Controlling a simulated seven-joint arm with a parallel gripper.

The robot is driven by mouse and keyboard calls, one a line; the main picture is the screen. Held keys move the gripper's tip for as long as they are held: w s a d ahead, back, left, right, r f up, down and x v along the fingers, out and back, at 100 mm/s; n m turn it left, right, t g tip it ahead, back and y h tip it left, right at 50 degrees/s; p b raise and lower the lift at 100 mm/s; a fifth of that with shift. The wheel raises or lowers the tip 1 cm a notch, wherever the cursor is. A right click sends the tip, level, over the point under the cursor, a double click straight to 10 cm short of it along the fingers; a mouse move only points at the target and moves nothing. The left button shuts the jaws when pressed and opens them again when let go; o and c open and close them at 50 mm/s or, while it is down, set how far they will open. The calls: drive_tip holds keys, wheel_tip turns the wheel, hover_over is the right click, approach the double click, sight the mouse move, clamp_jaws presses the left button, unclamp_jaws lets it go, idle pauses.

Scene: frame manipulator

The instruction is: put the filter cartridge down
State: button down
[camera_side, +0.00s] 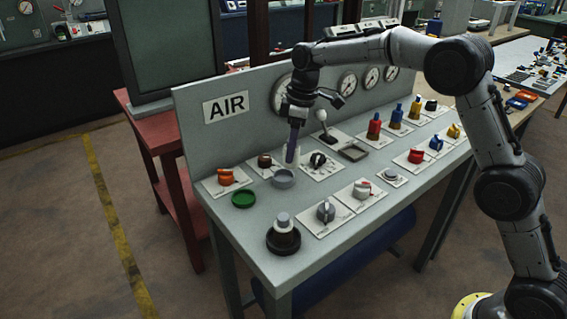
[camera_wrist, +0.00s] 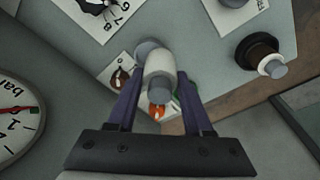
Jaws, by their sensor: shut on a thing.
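The filter cartridge (camera_wrist: 160,68), a white cylinder with a grey end, is between the two purple fingers of my gripper (camera_wrist: 160,76) in the wrist view. My gripper is shut on it. In the side view my gripper (camera_side: 291,157) points down over the panel top, and the white cartridge (camera_side: 295,155) shows partly behind the fingers. A grey round cup (camera_side: 283,179) stands right below the fingertips; I cannot tell whether the cartridge touches it. A green round dish (camera_side: 243,199) lies to the cup's left.
A black ring base with a grey-capped cylinder (camera_side: 283,237) stands near the front corner. Orange (camera_side: 226,177), black (camera_side: 318,159) and grey (camera_side: 326,211) knobs surround the cup. The upright AIR board (camera_side: 226,107) with gauges rises behind. Bare panel shows between the dish and the black base.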

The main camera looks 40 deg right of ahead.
drive_tip(key=w+f, duration=0.3)
drive_tip(key=shift+a+f, duration=0.2)
drive_tip(key=shift+f, duration=1.5)
drive_tip(key=shift+f, duration=0.1)
drive_tip(key=shift+c, duration=1.5)
unclamp_jaws()
drive_tip(key=r, duration=0.4)
drive_tip(key=s+d+r, duration=0.1)
drive_tip(key=r, duration=0.7)
drive_tip(key=shift+s+d+r, duration=0.1)
drive_tip(key=shift+s+d, duration=0.1)
